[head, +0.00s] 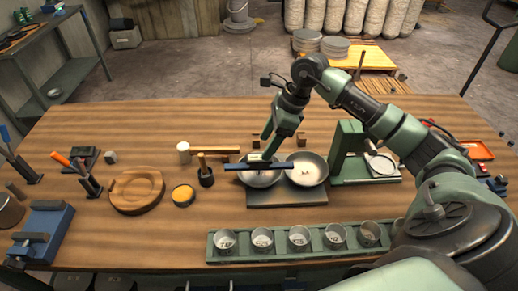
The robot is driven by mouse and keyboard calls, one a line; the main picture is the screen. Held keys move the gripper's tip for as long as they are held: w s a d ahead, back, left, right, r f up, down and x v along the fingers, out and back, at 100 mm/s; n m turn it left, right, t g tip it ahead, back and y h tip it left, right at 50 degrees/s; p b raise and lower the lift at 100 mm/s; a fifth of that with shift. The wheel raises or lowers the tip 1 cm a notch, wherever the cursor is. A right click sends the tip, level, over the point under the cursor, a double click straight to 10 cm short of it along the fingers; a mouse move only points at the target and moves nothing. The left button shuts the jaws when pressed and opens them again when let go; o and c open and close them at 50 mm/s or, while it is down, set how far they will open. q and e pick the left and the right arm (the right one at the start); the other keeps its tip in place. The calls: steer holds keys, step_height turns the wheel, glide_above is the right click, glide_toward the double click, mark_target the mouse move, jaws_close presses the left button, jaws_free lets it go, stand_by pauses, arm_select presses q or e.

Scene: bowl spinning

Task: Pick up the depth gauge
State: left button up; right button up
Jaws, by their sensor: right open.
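The depth gauge (279,165) looks like a dark blue bar with a small pale block at its middle. It lies across the left of two shallow metal bowls (262,179), near the middle of the table. My right gripper (267,146) reaches down from above, open, with its fingertips just over the middle of the gauge. I cannot tell whether the fingers touch it. My right arm comes in from the right. My left gripper is not in view.
The second bowl (307,171) stands beside the first on a dark base (288,199). A green stand (347,152) is to the right. A tray of several cups (282,255) lies in front. A mallet (214,151), a wooden block (137,190) and a yellow-topped tin (183,195) are left.

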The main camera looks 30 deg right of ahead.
mark_target(259, 157)
steer(key=shift+w+d+f, duration=0.1)
steer(key=shift+w+d, duration=0.05)
steer(key=shift+w, duration=0.2)
steer(key=shift+w+f, duration=0.15)
steer(key=shift+f, duration=0.1)
steer(key=shift+s+a+f+p, duration=0.2)
steer(key=shift+a+f+p, duration=0.5)
steer(key=shift+f+p, duration=0.3)
steer(key=p+x, duration=0.1)
steer(key=x, duration=0.1)
steer(key=p+x, duration=0.1)
steer(key=shift+w+d+f, duration=0.2)
steer(key=shift+d+f, duration=0.1)
steer(key=shift+f, duration=0.2)
steer(key=shift+w+f, duration=0.1)
steer(key=shift+f, duration=0.25)
steer(key=shift+a, duration=0.1)
steer(key=c, duration=1.1)
jaws_close()
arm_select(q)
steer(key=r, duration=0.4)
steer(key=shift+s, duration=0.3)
